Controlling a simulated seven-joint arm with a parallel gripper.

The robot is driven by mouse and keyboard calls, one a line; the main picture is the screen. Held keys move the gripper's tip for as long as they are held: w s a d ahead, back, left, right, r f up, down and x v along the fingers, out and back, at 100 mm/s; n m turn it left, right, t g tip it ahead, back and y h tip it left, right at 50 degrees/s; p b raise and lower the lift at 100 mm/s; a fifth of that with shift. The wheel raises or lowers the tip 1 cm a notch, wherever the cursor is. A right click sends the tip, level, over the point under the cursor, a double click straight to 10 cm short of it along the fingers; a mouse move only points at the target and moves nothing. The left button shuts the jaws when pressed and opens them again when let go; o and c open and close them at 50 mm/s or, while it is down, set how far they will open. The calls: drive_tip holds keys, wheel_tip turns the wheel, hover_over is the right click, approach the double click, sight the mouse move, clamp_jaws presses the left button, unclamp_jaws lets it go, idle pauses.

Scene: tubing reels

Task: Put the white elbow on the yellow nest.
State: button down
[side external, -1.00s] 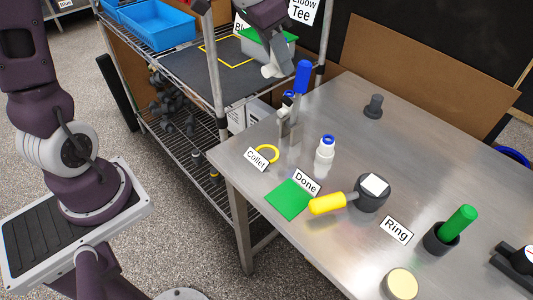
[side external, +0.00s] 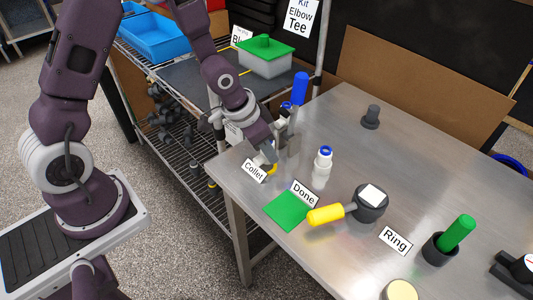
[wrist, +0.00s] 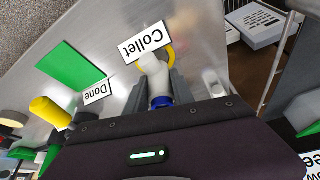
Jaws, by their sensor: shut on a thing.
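The white elbow (wrist: 153,65) is between the fingers of my gripper (wrist: 160,88), which is shut on it. A blue band shows at its near end in the wrist view. In the side view my gripper (side external: 268,152) is low at the table's left corner, and the elbow is mostly hidden by the fingers. The yellow nest (wrist: 170,56) is a thin ring beside the "Collet" label, also partly visible in the side view (side external: 272,170). The elbow's far end overlaps the ring in the wrist view; I cannot tell whether they touch.
A metal clamp with a blue handle (side external: 300,90) stands close behind my gripper. A green square (side external: 287,211) and yellow-handled tool (side external: 326,215) lie nearer the front. A green-lidded box (side external: 265,62) sits on the shelf.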

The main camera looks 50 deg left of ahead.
drive_tip(key=shift+f, duration=0.7)
drive_tip(key=shift+f, duration=0.1)
drive_tip(key=c, duration=1.1)
unclamp_jaws()
drive_tip(key=v, duration=1.2)
drive_tip(key=s+r+n, duration=0.1)
drive_tip(key=s+r, duration=0.3)
drive_tip(key=s, duration=0.2)
drive_tip(key=s+r+n+t, duration=0.1)
drive_tip(key=s+r, duration=0.3)
drive_tip(key=s, duration=0.2)
drive_tip(key=s+r+n+y, duration=0.1)
drive_tip(key=s+r, duration=0.4)
drive_tip(key=s, duration=0.1)
drive_tip(key=shift+a, duration=0.1)
